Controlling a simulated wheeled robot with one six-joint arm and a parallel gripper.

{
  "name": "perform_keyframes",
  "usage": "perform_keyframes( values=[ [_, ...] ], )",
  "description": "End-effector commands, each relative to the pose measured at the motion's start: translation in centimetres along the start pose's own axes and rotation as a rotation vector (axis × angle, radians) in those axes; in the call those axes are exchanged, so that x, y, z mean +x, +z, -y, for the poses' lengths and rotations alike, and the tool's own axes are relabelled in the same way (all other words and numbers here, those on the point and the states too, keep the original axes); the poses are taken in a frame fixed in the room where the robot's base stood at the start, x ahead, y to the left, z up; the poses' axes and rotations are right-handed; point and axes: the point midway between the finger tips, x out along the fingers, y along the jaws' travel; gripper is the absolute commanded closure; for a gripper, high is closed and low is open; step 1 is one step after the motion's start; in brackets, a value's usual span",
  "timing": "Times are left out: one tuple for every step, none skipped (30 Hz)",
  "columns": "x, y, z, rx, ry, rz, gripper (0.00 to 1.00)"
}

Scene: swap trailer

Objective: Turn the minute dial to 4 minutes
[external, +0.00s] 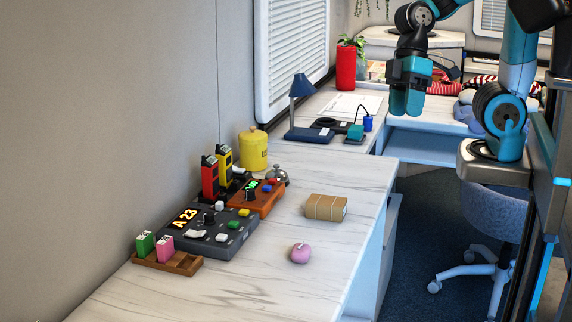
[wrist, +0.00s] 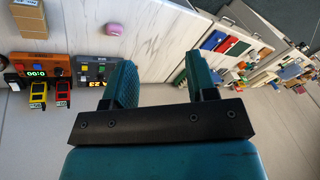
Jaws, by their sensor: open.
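The orange timer box (external: 268,204) stands on the white marble counter, with a lit green display and a black dial (external: 250,194) on its top. It also shows upside down at the left of the wrist view (wrist: 30,60), its green digits lit, seemingly all zeros; the dial's setting is too small to read. My gripper (external: 407,104) hangs in the air at the upper right, well away from the box. In the wrist view its two teal fingers (wrist: 163,75) are apart with nothing between them.
A dark grey panel (external: 226,236) reading "A 23" sits left of the timer box. Red and yellow handsets (external: 225,160) and a bell (external: 277,174) stand close behind. The counter's right part is clear.

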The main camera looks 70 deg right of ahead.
Motion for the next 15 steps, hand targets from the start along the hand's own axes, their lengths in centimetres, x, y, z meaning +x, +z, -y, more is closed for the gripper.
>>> perform_keyframes(
  values=[
    [0.8, -1.8, -2.1, -0.002, 0.010, -0.011, 0.48],
    [1.0, -3.1, -3.5, -0.009, 0.018, -0.020, 0.48],
    [1.3, -4.9, -5.7, -0.022, 0.031, -0.033, 0.48],
    [1.6, -6.3, -7.7, -0.033, 0.042, -0.044, 0.48],
    [1.9, -7.6, -9.8, -0.044, 0.054, -0.054, 0.48],
    [2.4, -9.2, -12.8, -0.061, 0.071, -0.068, 0.48],
    [2.7, -10.3, -15.1, -0.073, 0.084, -0.077, 0.48],
    [3.0, -11.2, -17.4, -0.085, 0.098, -0.086, 0.48],
    [3.5, -12.2, -20.5, -0.102, 0.116, -0.096, 0.48],
    [3.9, -12.8, -22.7, -0.113, 0.130, -0.103, 0.48],
    [4.3, -13.3, -24.9, -0.124, 0.143, -0.109, 0.48],
    [4.7, -13.7, -27.6, -0.138, 0.160, -0.115, 0.48],
    [5.0, -13.9, -29.4, -0.147, 0.172, -0.120, 0.48],
    [5.3, -14.1, -31.1, -0.156, 0.182, -0.123, 0.48],
    [5.7, -14.1, -33.0, -0.167, 0.194, -0.126, 0.48]
  ],
)
